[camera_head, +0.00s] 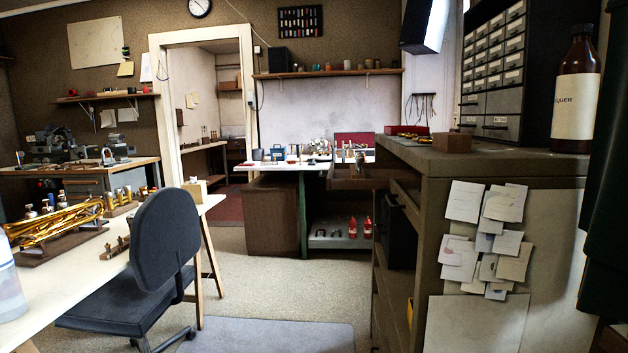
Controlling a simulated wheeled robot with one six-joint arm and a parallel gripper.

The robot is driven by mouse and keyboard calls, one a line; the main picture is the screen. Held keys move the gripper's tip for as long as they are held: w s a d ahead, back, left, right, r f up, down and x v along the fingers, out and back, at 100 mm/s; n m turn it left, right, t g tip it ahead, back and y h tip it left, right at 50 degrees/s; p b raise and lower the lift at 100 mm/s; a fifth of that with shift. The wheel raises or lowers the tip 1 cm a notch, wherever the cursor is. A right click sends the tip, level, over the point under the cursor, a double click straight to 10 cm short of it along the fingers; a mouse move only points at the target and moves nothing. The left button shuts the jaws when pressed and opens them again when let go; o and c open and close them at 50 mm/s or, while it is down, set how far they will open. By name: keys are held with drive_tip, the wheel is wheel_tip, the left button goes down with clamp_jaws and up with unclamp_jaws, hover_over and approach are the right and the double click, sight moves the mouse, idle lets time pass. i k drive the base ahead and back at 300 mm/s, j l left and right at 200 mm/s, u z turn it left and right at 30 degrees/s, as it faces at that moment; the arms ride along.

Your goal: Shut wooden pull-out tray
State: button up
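My gripper is not in view.
An office chair (165,250) and a white table (90,265) with brass horn parts (60,217) stand at left. A green-legged bench (303,215) stands behind. A grey mat (265,335) lies on open floor between chair and cabinet. A brown bottle (577,90) stands on the cabinet.

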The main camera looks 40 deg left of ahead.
sight(378, 175)
drive_tip(key=j+u, duration=0.2)
drive_tip(key=j, duration=0.3)
drive_tip(key=j+u, duration=0.2)
drive_tip(key=j, duration=0.35)
drive_tip(key=i+j+u, duration=0.2)
drive_tip(key=j, duration=0.3)
drive_tip(key=i+j, duration=0.15)
drive_tip(key=i, duration=0.45)
drive_tip(key=i+j+z, duration=0.1)
drive_tip(key=i, duration=0.45)
drive_tip(key=j, duration=0.05)
